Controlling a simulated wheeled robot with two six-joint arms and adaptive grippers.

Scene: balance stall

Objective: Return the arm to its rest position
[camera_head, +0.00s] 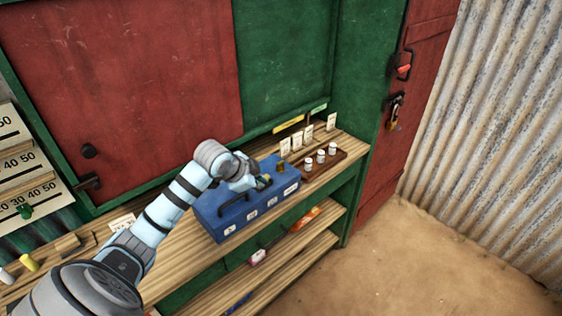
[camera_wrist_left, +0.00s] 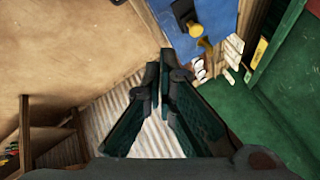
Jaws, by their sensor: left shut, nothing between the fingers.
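My left arm comes in from the lower left in the head view. Its gripper (camera_head: 262,183) is over the top of a blue box (camera_head: 240,212), beside the box's brass-coloured fitting (camera_head: 280,168). I cannot tell whether it touches the box. In the left wrist view the dark fingers (camera_wrist_left: 164,65) are shut with nothing between them. My right gripper is not in view.
The box stands on a wooden counter (camera_head: 180,262). A small tray with white bottles (camera_head: 320,156) and several upright cards (camera_head: 285,146) stand right of it. Lower shelves hold packets (camera_head: 304,219). A red door with padlock (camera_head: 395,110) and open dirt floor (camera_head: 420,260) lie to the right.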

